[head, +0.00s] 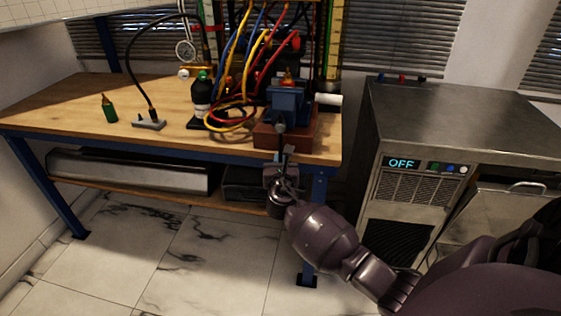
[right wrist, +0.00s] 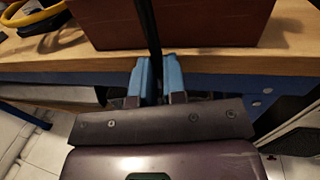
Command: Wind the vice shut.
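The blue vice (head: 287,103) sits on a red-brown block (head: 272,136) at the workbench's front right corner. A dark handle bar (head: 286,158) hangs from the front of its screw, below the bench top's edge. My right gripper (head: 284,172) is at this bar, in front of the bench. In the right wrist view, the blue fingers of the gripper (right wrist: 160,80) are close together on either side of the dark bar (right wrist: 149,28) and appear shut on it. The gap between the jaws is hard to see. My left gripper is not in view.
A metal cabinet reading OFF (head: 455,115) stands to the right. The floor before the bench is clear.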

